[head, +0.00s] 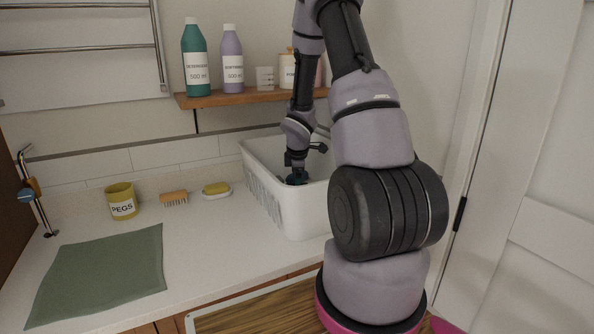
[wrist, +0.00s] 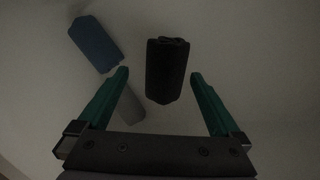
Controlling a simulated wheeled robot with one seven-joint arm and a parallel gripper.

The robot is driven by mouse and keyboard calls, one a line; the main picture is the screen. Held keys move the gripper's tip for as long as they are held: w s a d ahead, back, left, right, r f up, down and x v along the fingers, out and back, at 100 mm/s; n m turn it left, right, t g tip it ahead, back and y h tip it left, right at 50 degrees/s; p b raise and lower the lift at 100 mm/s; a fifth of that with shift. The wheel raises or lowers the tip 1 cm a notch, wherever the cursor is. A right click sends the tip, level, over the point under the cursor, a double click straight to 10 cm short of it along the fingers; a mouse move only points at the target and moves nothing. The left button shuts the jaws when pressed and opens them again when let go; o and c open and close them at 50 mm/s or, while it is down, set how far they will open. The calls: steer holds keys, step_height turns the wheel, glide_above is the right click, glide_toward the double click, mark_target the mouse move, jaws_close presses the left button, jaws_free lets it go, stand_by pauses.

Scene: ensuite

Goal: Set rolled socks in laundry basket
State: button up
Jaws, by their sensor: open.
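The white laundry basket (head: 310,212) stands on the counter, partly hidden behind my arm in the head view. My gripper (head: 297,177) reaches down inside it. In the wrist view my gripper (wrist: 160,82) is open, its two teal fingers spread. A dark rolled bundle, seemingly the rolled socks (wrist: 167,72), lies between and a little beyond the fingertips, with no visible contact. A blue roll (wrist: 95,43) lies to the upper left. A grey roll (wrist: 129,104) lies partly hidden behind the left finger.
A yellow pegs pot (head: 122,203), a brush (head: 174,198) and a soap dish (head: 217,190) stand left of the basket. A green cloth (head: 100,274) lies at the front left. A wooden shelf (head: 250,97) with bottles hangs above.

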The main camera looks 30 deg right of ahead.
steer(key=s+a+r+m, duration=0.2)
steer(key=s+r, duration=0.2)
steer(key=r, duration=0.6)
steer(key=s+a+r+m, duration=0.2)
steer(key=s+r+m, duration=0.1)
steer(key=r, duration=0.7)
steer(key=s+a+r+m+t+y, duration=0.1)
steer(key=s+a+r+m, duration=0.4)
steer(key=s, duration=0.4)
steer(key=s+a+r+m+t+y, duration=0.2)
steer(key=s+a+r+m, duration=0.4)
steer(key=s+r+m, duration=0.2)
steer(key=s+r, duration=0.1)
steer(key=s, duration=0.1)
steer(key=shift+s+r+y, duration=0.3)
steer(key=shift+r, duration=0.05)
steer(key=shift+t, duration=0.3)
steer(key=shift+c, duration=0.3)
